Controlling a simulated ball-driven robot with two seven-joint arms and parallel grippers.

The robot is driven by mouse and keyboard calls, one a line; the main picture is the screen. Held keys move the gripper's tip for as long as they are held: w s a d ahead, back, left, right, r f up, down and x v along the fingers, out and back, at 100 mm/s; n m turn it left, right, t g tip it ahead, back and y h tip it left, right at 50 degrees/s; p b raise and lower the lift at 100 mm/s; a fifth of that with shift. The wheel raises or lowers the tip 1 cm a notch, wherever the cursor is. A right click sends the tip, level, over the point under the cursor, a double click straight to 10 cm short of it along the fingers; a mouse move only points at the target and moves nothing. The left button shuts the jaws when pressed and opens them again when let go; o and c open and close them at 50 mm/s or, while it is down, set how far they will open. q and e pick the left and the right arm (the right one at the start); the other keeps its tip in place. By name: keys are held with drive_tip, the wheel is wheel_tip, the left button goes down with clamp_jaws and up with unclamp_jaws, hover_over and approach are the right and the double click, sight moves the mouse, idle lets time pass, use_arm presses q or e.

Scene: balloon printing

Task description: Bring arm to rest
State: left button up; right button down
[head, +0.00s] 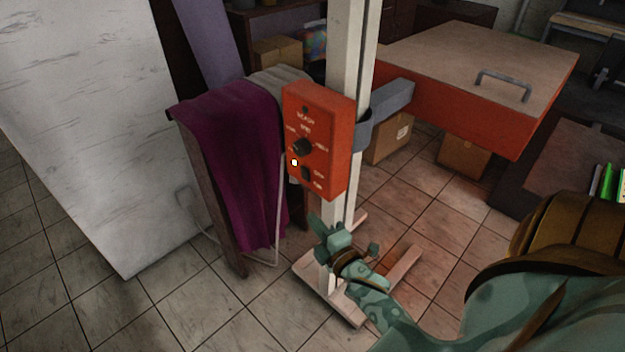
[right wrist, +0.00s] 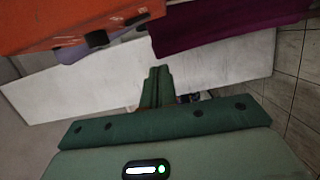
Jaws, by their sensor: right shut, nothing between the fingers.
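My right arm reaches in from the lower right in the head view. Its teal gripper (head: 322,228) is shut and empty, in front of the lower part of a white post (head: 346,50) and below the orange control box (head: 318,140). In the right wrist view the two green fingers (right wrist: 157,82) are together with nothing between them. The orange box (right wrist: 75,28) shows at the top left of that view. The box carries a dark knob, a dark switch and a small lit white square. My left gripper is not in view.
A purple cloth (head: 235,150) hangs on a rack left of the post. A white panel (head: 90,120) stands at left. Cardboard boxes (head: 388,140) sit behind. Tiled floor is open at lower left.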

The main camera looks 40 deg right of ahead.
idle(0.5)
drive_tip(key=s+a+f+m+g+y, duration=0.1)
drive_tip(key=s+a+f+m+g, duration=0.15)
drive_tip(key=s+f, duration=0.45)
drive_tip(key=s+a+f+m+g, duration=0.2)
drive_tip(key=s+f+m+g, duration=0.15)
drive_tip(key=f, duration=0.85)
drive_tip(key=s+a+f+m+g+y, duration=0.1)
drive_tip(key=s+a+f+m+g, duration=0.2)
drive_tip(key=f, duration=0.6)
drive_tip(key=s+f+m+g, duration=0.1)
drive_tip(key=s+f+g, duration=0.3)
drive_tip(key=s, duration=1)
drive_tip(key=s+a+f+m+g, duration=0.1)
drive_tip(key=s+f+g, duration=0.3)
drive_tip(key=s, duration=1.1)
wheel_tip(320, 180, down, 3)
drive_tip(key=shift+f+m+y, duration=0.1)
drive_tip(key=shift+m+y, duration=0.3)
drive_tip(key=shift+s, duration=0.2)
